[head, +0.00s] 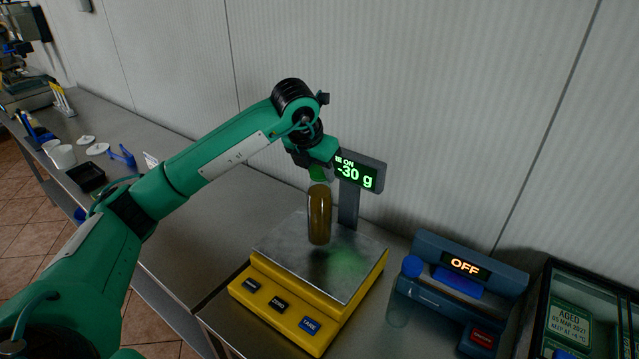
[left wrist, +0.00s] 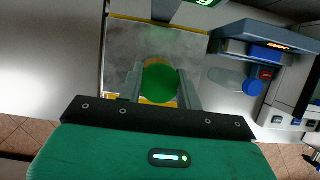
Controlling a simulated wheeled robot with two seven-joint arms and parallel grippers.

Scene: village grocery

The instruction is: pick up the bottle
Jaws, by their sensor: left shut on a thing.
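A brown bottle (head: 319,215) with a green cap hangs upright in my left gripper (head: 318,176). In the left wrist view the round green cap (left wrist: 160,84) sits between the two fingers of my left gripper (left wrist: 161,88), which are shut on it. The bottle is over the metal plate of the yellow scale (head: 284,300), and its base appears a little above the plate. The scale's display (head: 358,174) reads -30 g, its upper line partly hidden by my gripper. My right gripper is in neither view.
A clear container with a blue cap (head: 412,267) stands right of the scale, by a blue device (head: 470,262) reading OFF. A dark-framed case (head: 545,300) is farther right. A wall rises behind. The counter (head: 215,235) left of the scale is bare; a black tray (head: 87,177) lies farther left.

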